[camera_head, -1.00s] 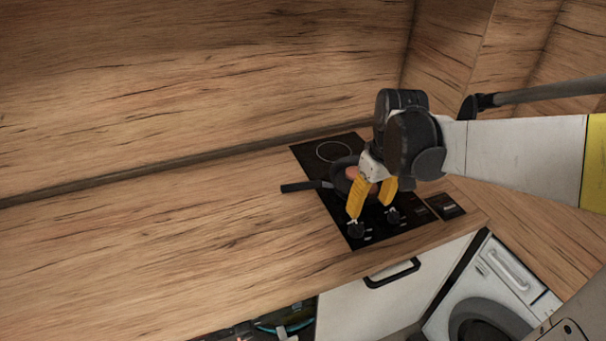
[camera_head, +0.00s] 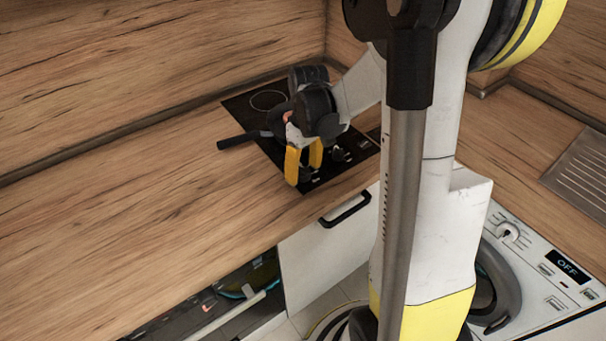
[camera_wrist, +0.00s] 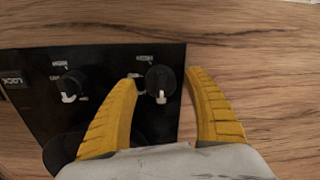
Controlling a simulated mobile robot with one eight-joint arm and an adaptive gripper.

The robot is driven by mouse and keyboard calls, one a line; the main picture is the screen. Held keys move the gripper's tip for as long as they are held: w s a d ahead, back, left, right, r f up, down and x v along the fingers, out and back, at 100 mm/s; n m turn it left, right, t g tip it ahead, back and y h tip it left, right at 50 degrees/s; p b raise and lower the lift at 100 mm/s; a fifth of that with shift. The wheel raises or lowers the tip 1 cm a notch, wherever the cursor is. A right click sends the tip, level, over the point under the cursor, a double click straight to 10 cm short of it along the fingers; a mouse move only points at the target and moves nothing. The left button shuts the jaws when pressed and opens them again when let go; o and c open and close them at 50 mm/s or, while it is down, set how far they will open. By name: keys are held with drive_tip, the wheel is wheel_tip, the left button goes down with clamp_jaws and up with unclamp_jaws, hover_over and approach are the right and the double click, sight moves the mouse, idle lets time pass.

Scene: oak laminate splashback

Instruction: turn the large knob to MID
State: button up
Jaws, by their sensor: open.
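Two round black knobs sit on the front of the black hob (camera_head: 237,113). In the wrist view one knob (camera_wrist: 160,81) is between my yellow fingers, with its white pointer toward the picture bottom. The other knob (camera_wrist: 73,84) is to the left, outside the fingers, and looks slightly smaller. Small white labels lie around both; I cannot read them surely. My gripper (camera_wrist: 160,78) is open, with a fingertip on each side of the right knob; contact is not clear. In the head view my gripper (camera_head: 303,176) is over the hob's front left corner and hides the nearer knob.
A dark pan with a handle (camera_head: 238,139) sits on the hob behind my gripper. The wooden counter (camera_head: 130,200) to the left is clear. Below are a white drawer with a black handle (camera_head: 346,210) and a washing machine (camera_head: 560,265) reading OFF.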

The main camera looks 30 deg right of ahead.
drive_tip(key=shift+f, duration=0.2)
drive_tip(key=c, duration=1.2)
drive_tip(key=shift+m, duration=0.3)
drive_tip(key=m, duration=0.4)
drive_tip(key=shift+m, duration=0.3)
drive_tip(key=m, duration=0.4)
drive_tip(key=shift+t, duration=0.3)
drive_tip(key=m, duration=0.6)
drive_tip(key=shift+m+h, duration=0.3)
drive_tip(key=shift+m, duration=1.9)
